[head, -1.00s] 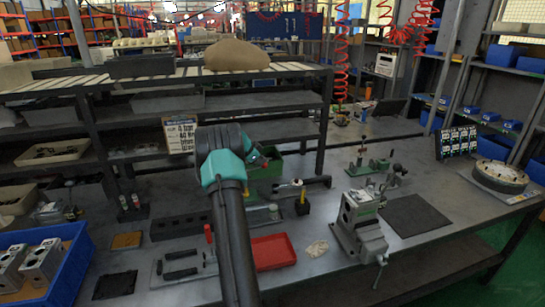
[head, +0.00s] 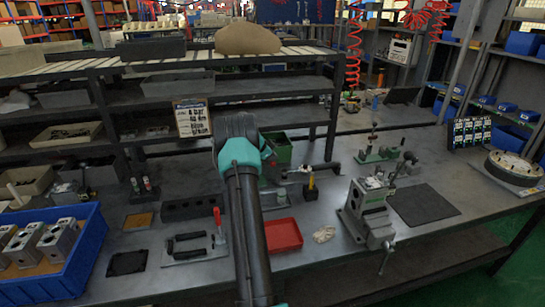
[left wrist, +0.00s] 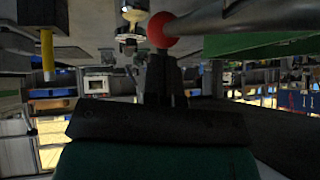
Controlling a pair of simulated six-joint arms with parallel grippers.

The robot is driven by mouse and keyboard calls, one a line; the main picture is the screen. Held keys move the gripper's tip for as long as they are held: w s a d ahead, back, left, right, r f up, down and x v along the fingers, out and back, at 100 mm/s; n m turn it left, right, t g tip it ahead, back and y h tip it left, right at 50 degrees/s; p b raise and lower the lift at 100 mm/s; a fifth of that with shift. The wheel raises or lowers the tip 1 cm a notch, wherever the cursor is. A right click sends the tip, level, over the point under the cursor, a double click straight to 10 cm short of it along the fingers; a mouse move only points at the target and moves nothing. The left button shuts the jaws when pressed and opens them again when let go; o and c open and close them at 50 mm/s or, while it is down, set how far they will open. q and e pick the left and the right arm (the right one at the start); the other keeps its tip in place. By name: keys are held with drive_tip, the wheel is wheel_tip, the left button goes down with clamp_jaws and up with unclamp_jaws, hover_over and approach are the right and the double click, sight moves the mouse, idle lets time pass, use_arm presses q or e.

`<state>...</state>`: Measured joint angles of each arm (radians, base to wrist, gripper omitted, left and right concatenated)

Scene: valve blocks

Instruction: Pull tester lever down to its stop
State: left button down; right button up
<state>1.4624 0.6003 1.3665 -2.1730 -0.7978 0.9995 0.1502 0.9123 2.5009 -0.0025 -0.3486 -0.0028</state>
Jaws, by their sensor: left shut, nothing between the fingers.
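The tester lever shows in the left wrist view as a grey rod (left wrist: 235,20) with a red ball knob (left wrist: 162,30) at its end. My left gripper (left wrist: 160,62) is shut and empty, its fingertips close to the knob; I cannot tell whether they touch. In the head view my left arm hides most of the gripper, and a small red spot (head: 268,153), probably the knob, shows just right of the wrist. The tester's body is largely hidden, and I cannot read the lever's angle clearly. My right gripper is not in view.
A red tray (head: 283,236) lies right of my forearm. A yellow-and-black upright tool (head: 311,188) stands near the wrist. A vise (head: 368,213) and dark mat (head: 423,203) are to the right. A blue bin (head: 88,262) of metal blocks is at left.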

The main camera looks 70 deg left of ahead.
use_arm(q)
drive_tip(key=shift+d+f, duration=0.25)
drive_tip(key=shift+f, duration=0.45)
wheel_tip(320, 180, up, 15)
drive_tip(key=d, duration=0.2)
drive_tip(key=shift+s, duration=0.45)
drive_tip(key=shift+d, duration=0.1)
